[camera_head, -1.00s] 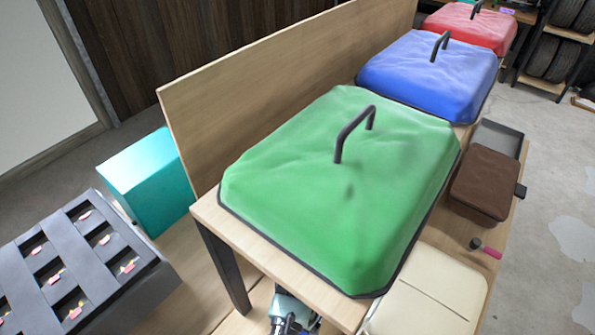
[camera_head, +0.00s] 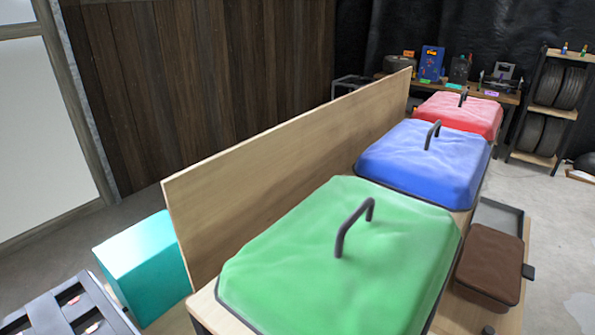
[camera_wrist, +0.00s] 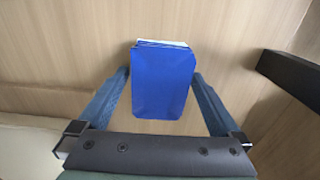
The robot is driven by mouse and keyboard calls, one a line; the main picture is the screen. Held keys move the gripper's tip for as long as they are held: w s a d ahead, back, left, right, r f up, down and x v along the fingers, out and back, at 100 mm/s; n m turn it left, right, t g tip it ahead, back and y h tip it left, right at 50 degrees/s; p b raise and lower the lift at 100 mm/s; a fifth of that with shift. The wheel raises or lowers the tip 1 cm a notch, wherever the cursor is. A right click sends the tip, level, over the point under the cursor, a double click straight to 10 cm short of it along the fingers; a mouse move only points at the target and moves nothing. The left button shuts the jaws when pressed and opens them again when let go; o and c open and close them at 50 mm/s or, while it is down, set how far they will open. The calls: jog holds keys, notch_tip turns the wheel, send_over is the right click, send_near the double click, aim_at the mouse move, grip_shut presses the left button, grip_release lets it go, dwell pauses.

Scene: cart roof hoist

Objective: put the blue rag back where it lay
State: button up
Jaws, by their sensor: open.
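In the wrist view, a blue folded thing (camera_wrist: 162,98) that looks like the rag lies on or just above a pale wooden surface (camera_wrist: 60,60). It has a pale layered edge at its far end. My gripper (camera_wrist: 160,73) is open, with one finger on each side of the blue thing. I cannot tell whether the fingers touch it. In the head view, neither the rag nor my gripper shows.
Green (camera_head: 330,260), blue (camera_head: 425,165) and red (camera_head: 460,112) covers with dark handles stand in a row along a wooden upright board (camera_head: 285,175). A brown case (camera_head: 490,262) lies right of them, a teal box (camera_head: 143,262) left. A dark bar (camera_wrist: 290,72) is at right in the wrist view.

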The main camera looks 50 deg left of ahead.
jog(key=shift+r, duration=3.9)
